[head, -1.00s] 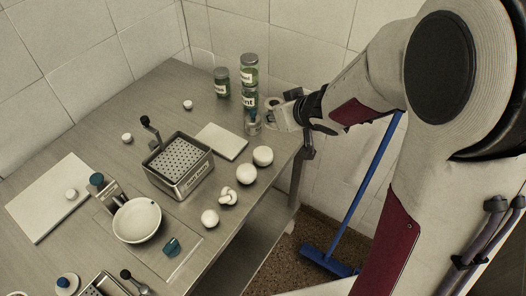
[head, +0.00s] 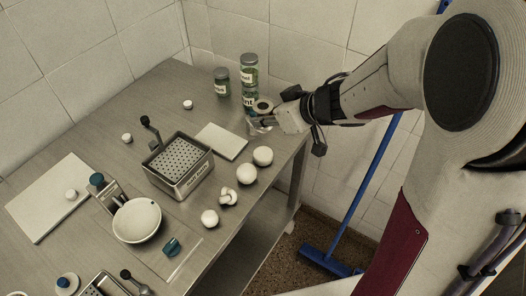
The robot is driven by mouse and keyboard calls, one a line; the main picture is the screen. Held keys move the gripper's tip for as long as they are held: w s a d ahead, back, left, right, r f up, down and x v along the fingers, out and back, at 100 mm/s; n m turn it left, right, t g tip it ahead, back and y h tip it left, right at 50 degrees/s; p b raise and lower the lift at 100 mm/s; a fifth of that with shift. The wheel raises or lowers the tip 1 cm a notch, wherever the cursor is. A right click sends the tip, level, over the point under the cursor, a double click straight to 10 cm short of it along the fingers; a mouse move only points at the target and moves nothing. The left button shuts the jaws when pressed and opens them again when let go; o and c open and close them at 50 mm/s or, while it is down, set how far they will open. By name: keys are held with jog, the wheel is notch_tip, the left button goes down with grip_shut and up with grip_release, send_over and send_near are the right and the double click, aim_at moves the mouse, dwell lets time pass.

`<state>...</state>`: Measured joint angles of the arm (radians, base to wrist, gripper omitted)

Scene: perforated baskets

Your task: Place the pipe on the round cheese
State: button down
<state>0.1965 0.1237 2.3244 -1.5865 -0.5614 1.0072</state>
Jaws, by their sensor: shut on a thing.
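My gripper (head: 268,121) is at the back right of the table, just in front of the stacked jars. It is shut on a small greyish thing, which I take to be the pipe (head: 258,126); the fingers hide much of it, and I cannot tell whether it touches the table. Several white round balls, which look like round cheeses, sit along the right front: one (head: 262,156) nearest my gripper, one (head: 246,174) beside it, and one (head: 210,218) further forward. I cannot tell which is the task's round cheese. A knotted white piece (head: 228,197) lies between them.
Green-filled jars (head: 249,70) stand behind my gripper, with another jar (head: 221,82) to their left. A white board (head: 222,141) lies left of my gripper. A perforated metal basket (head: 178,170) and a white bowl (head: 137,221) stand further left. The table's right edge is close.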

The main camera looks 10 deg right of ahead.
jog(key=shift+f, duration=0.1)
dwell(0.3)
send_over(265, 154)
jog(key=shift+f, duration=2.8)
jog(key=shift+f, duration=0.1)
jog(key=shift+f, duration=2)
jog(key=shift+f, duration=0.1)
jog(key=c, duration=1.8)
grip_release()
